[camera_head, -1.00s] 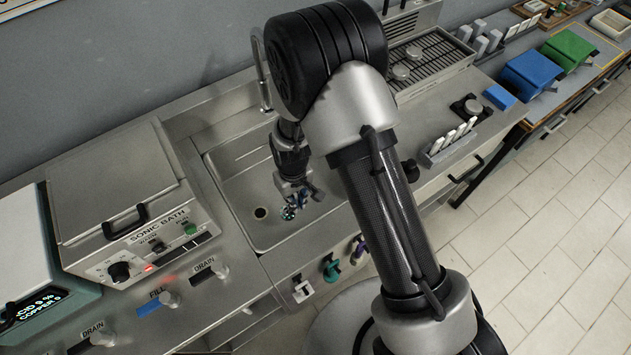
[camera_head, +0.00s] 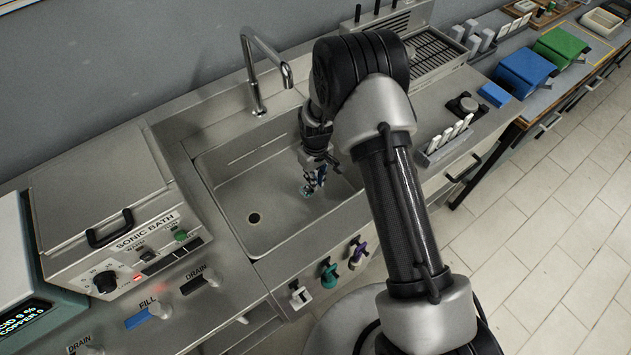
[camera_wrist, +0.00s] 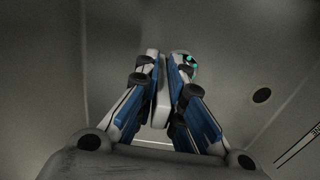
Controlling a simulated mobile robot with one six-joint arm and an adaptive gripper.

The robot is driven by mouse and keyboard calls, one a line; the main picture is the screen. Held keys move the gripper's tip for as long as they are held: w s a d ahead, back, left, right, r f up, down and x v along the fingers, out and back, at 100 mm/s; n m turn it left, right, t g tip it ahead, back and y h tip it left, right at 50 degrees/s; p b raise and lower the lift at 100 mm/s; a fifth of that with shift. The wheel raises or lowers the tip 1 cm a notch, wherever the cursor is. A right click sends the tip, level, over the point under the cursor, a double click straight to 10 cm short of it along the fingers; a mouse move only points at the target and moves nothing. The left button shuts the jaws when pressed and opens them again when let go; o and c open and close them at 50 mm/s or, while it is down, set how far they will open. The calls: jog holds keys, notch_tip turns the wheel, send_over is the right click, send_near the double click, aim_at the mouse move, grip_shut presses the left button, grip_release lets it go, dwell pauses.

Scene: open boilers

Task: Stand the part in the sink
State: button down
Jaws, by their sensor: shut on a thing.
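The sink (camera_head: 235,220) is a grey metal basin with a dark round drain hole toward its left; the hole (camera_wrist: 262,95) also shows in the wrist view. My gripper (camera_head: 315,183) points down into the right part of the basin. It is shut on the part (camera_head: 306,190), a small piece with teal and pale bits, mostly hidden by the fingers. In the wrist view my gripper's blue and grey fingers (camera_wrist: 172,85) are close together, and a teal bit of the part (camera_wrist: 190,61) shows at the right fingertip. I cannot tell whether the part touches the sink floor.
A curved faucet (camera_head: 262,70) stands behind the sink. The sonic bath (camera_head: 120,215) is at the left, with fill and drain knobs in front. A rack of white pieces (camera_head: 447,145) stands to the right. The basin's left side is clear.

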jog(key=shift+f, duration=0.95)
jog(key=shift+w+f+b, duration=0.15)
jog(key=shift+f+b, duration=0.15)
jog(key=shift+b, duration=0.1)
jog(key=shift+d+r, duration=0.1)
jog(key=shift+f, duration=0.2)
jog(key=c, duration=1.7)
grip_release()
jog(key=shift+r, duration=0.15)
